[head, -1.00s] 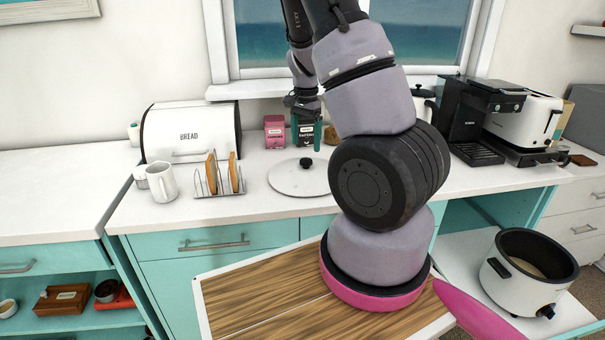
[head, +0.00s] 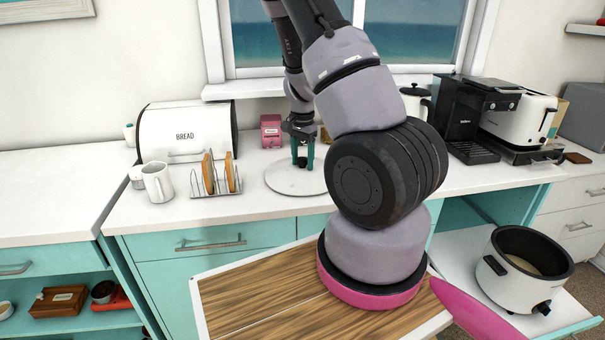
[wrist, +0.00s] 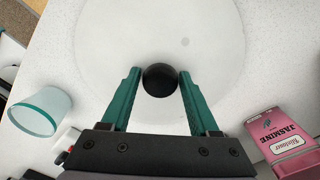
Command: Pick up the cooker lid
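The cooker lid (head: 292,182) is a flat, pale round disc lying on the white counter in the head view, partly hidden by my arm. In the wrist view the lid (wrist: 205,40) fills the upper middle, with its round black knob (wrist: 160,80) near its lower part. My gripper (head: 303,163) is above the lid, pointing down at the knob. In the wrist view my gripper (wrist: 157,75) has its two green fingers apart, one on each side of the knob, with a small gap showing on both sides. The white cooker (head: 512,284) stands open at the lower right.
A pink jasmine tin (wrist: 283,138) and a glass (wrist: 40,112) flank my gripper in the wrist view. A toast rack (head: 217,178), a white mug (head: 158,182) and a bread bin (head: 186,130) stand left of the lid. A coffee machine (head: 470,115) is at right.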

